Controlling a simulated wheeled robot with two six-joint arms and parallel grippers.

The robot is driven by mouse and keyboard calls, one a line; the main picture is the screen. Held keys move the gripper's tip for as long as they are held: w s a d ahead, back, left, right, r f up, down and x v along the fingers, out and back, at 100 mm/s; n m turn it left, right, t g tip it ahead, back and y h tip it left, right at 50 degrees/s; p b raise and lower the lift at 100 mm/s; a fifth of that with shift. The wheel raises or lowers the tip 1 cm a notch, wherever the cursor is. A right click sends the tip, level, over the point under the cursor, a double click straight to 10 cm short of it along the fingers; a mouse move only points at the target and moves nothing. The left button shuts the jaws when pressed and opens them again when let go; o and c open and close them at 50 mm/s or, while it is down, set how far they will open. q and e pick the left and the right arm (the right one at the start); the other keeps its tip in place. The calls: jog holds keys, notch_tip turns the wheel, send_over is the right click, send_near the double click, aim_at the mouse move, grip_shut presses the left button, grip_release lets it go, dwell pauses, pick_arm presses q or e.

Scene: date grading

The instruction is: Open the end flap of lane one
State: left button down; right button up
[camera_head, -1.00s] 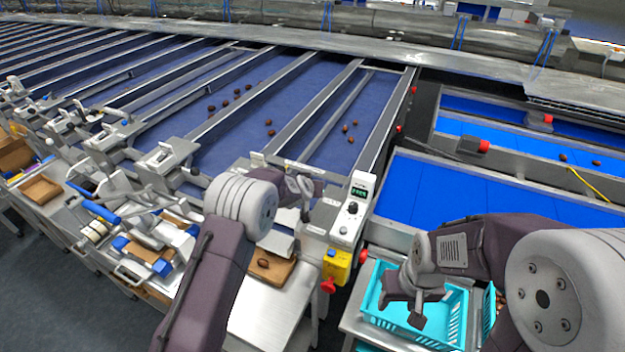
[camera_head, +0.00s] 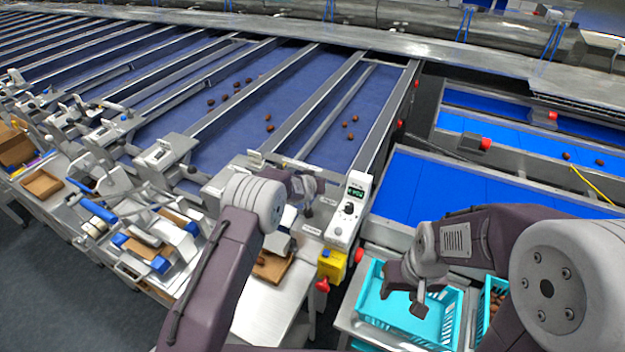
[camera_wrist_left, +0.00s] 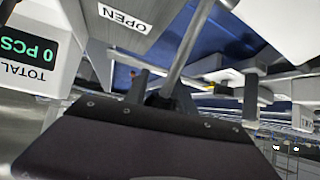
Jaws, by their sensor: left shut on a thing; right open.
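Lane one is the blue belt lane (camera_head: 345,150) nearest the control box, with a few dates on it. My left gripper (camera_head: 306,198) is at its near end, beside the control box (camera_head: 348,210). In the left wrist view my left gripper (camera_wrist_left: 160,92) is shut on a slim metal handle rod (camera_wrist_left: 190,45). A plate marked OPEN (camera_wrist_left: 125,18) is next to the rod. The end flap is mostly hidden behind my left arm and gripper, and I cannot tell how far it stands open. My right gripper (camera_head: 405,292) is open and empty above a turquoise crate (camera_head: 445,318).
A wooden tray (camera_head: 272,268) lies on the steel bench below the lane end. A yellow box with a red knob (camera_head: 330,265) is under the control box. Several other lanes with end fittings run to the left. Blue conveyors (camera_head: 450,185) lie to the right.

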pick_arm(q)
jog(key=shift+s+f, duration=0.25)
jog(key=shift+f, duration=0.4)
jog(key=c, duration=1.2)
grip_release()
jog(key=shift+a, duration=0.1)
jog(key=shift+o, duration=0.7)
jog(key=shift+a+r, duration=0.15)
jog(key=shift+r, duration=0.15)
jog(key=b+v, duration=0.3)
jog(key=v, duration=0.6)
jog(key=shift+s, duration=0.1)
